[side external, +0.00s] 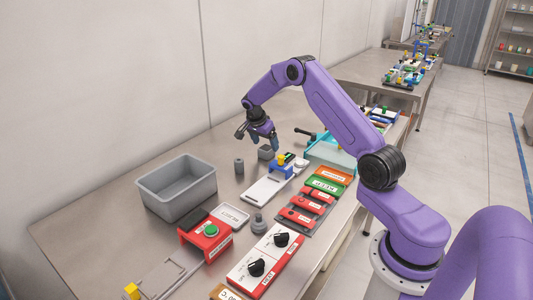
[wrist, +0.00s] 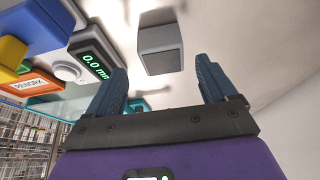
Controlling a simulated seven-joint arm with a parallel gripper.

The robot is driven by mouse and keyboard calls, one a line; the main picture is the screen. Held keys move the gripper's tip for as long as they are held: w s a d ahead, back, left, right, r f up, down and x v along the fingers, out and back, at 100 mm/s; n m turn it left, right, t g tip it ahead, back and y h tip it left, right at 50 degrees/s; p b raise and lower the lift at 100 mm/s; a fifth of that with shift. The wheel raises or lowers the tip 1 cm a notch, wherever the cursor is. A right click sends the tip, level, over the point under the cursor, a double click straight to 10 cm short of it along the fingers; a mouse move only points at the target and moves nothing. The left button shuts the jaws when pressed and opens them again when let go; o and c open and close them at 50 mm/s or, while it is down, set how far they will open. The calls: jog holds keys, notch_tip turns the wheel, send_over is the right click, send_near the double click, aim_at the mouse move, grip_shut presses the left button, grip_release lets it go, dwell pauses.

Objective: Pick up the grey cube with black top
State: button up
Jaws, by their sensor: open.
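In the wrist view the cube (wrist: 160,50) lies ahead of the gap between my two blue fingers, apart from both. One of its faces is darker grey than the other; a plainly black top cannot be made out. My gripper (wrist: 160,82) is open and empty, with one finger on each side of the gap.
A blue and yellow device (side external: 283,168) and a display reading 0.0 (wrist: 93,58) are close by. A grey bin (side external: 178,188) is nearer the front left. Bare table lies behind the cube.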

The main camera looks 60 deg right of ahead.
aim_at(266, 147)
jog(key=x, duration=0.4)
jog(key=shift+w, duration=0.2)
jog(key=c, duration=1.1)
